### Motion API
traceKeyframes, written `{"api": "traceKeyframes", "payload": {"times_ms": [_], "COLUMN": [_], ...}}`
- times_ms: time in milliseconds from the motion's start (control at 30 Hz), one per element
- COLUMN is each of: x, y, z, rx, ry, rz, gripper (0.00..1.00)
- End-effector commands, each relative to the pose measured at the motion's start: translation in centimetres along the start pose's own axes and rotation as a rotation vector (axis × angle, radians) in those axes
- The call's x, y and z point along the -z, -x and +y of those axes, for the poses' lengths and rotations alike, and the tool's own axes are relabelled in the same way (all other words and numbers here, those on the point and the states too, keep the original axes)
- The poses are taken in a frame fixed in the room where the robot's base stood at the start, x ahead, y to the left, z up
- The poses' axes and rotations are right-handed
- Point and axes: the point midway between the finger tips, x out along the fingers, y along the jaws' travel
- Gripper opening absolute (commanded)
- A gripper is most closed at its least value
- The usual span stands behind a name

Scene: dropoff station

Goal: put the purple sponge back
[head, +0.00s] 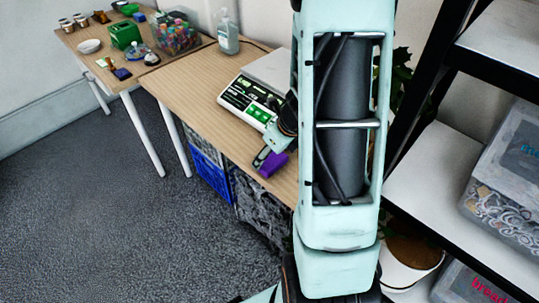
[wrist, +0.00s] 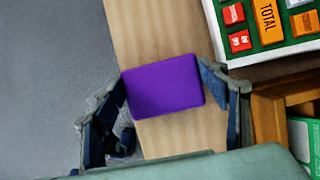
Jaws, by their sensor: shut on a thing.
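The purple sponge (wrist: 163,88) is a flat rectangular block between the two fingers of my gripper (wrist: 165,92) in the wrist view. The fingers touch its left and right ends, so the gripper is shut on it. In the head view the sponge (head: 272,165) shows at the front edge of the wooden table (head: 190,85), below the scale. My gripper (head: 268,160) is partly hidden there by my own arm. I cannot tell whether the sponge touches the tabletop or is just above it.
A scale (head: 248,103) with a keypad stands behind the sponge. A pump bottle (head: 228,35) and a tub of colourful items (head: 177,36) stand farther back. A second table (head: 75,50) holds a green box (head: 125,36) and small items. Shelves (head: 440,185) stand at right. Crates (head: 210,168) sit under the table.

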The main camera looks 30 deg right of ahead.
Motion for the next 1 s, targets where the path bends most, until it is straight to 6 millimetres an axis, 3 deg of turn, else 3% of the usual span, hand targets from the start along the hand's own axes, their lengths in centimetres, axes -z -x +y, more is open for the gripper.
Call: {"api": "traceKeyframes", "payload": {"times_ms": [67,100,233,633,1000], "x": [0.2,0.1,0.1,-0.1,-0.3], "y": [-0.4,-0.3,-0.2,0.3,8.0], "z": [0.0,0.0,0.0,0.0,-0.1], "rx": [0.000,0.000,0.000,0.000,0.003], "ry": [0.000,0.000,0.000,0.000,0.001], "rz": [0.000,0.000,0.000,0.000,-0.002], "gripper": [0.49,0.70,0.84,0.85,0.85]}}
